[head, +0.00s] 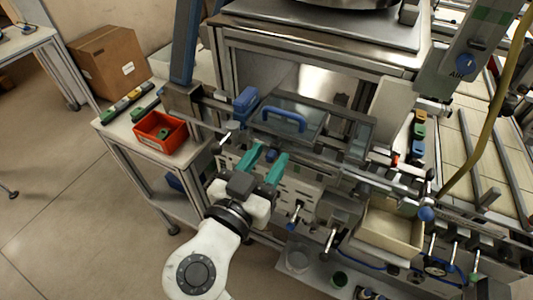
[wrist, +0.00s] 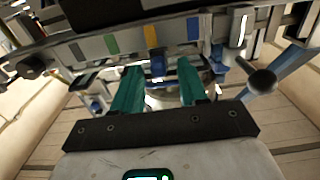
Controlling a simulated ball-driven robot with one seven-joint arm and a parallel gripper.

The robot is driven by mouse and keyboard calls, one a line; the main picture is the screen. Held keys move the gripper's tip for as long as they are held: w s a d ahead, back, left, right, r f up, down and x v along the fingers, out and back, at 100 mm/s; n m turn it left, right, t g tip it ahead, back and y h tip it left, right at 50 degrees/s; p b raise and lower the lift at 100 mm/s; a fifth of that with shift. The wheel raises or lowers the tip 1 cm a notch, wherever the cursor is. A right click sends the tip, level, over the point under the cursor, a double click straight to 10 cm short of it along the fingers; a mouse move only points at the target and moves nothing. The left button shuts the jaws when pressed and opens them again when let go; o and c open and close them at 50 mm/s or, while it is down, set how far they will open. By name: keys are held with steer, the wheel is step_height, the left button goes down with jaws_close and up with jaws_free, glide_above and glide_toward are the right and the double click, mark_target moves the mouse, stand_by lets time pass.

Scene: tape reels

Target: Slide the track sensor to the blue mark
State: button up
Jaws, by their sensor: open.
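My gripper (head: 268,157) is open in front of the machine's rail area, with its two green fingers apart. In the wrist view the gripper (wrist: 158,68) points at the underside of a rail (wrist: 120,28). A blue mark (wrist: 192,28) is on that rail, beside yellow, green and grey marks, just beyond the right finger. A small blue part (head: 271,154) shows between the fingertips in the head view; it may be the track sensor, but I cannot tell. In the wrist view, a small blue and pale part (wrist: 157,63) also shows between the fingers, below the yellow mark.
A clear cover with a blue handle (head: 284,117) is above the gripper. Small levers (head: 295,212) and a beige bin (head: 390,229) are to its right. A red bin (head: 160,132) stands on the left side table. In the wrist view a dark round knob (wrist: 262,82) is at the right.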

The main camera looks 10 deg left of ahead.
steer(key=shift+w, duration=0.2)
jaws_close()
stand_by(0.3)
